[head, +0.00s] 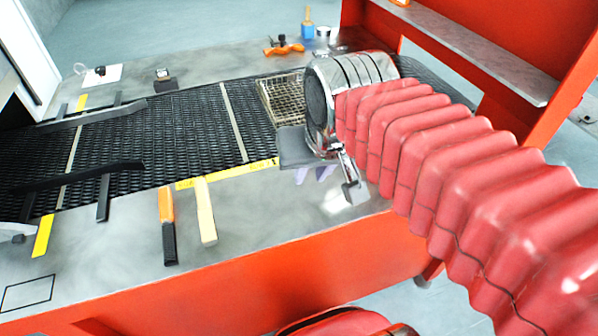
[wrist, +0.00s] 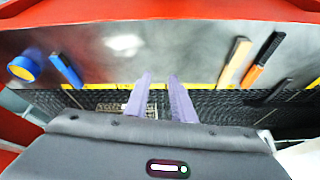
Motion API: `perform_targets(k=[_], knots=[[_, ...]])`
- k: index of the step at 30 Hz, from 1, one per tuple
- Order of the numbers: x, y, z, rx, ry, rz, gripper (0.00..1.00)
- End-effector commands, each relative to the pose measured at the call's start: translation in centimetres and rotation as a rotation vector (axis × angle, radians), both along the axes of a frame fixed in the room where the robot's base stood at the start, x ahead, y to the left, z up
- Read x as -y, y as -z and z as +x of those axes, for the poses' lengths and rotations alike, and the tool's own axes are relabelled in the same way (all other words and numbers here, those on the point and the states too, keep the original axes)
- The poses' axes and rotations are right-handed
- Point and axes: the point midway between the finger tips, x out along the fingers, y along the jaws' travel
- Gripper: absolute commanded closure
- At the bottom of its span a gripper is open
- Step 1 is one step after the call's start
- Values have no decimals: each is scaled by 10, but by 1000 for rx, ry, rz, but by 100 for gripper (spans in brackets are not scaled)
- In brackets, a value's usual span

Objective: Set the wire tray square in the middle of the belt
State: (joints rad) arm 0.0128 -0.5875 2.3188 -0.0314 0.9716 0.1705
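The wire tray (head: 268,101) is a shallow pale metal mesh basket on the black mesh belt (head: 185,130), towards the belt's far edge in the head view. My wrist housing hides its right part, so I cannot tell exactly how square it sits. In the wrist view a bit of it (wrist: 108,106) shows left of my fingers. My gripper (wrist: 159,82) has two lavender fingers, apart with nothing between them. In the head view the fingertips (head: 314,173) show below the wrist, over the near steel edge, nearer me than the tray and apart from it.
Black guide rails (head: 75,177) cross the belt at left. An orange-and-black tool (head: 168,225) and a pale wooden-handled tool (head: 206,212) lie on the near steel ledge. The middle belt is clear.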

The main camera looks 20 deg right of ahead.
Motion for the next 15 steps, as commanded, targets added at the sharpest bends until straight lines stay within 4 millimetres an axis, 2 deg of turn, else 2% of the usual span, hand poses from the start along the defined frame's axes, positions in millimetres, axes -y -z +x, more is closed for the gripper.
perform_targets(k=[1,6,15], knots=[[-3,7,-12,12,-34,-8,78],[-9,28,-36,41,-127,-36,78],[-11,37,-44,51,-163,-47,78]])
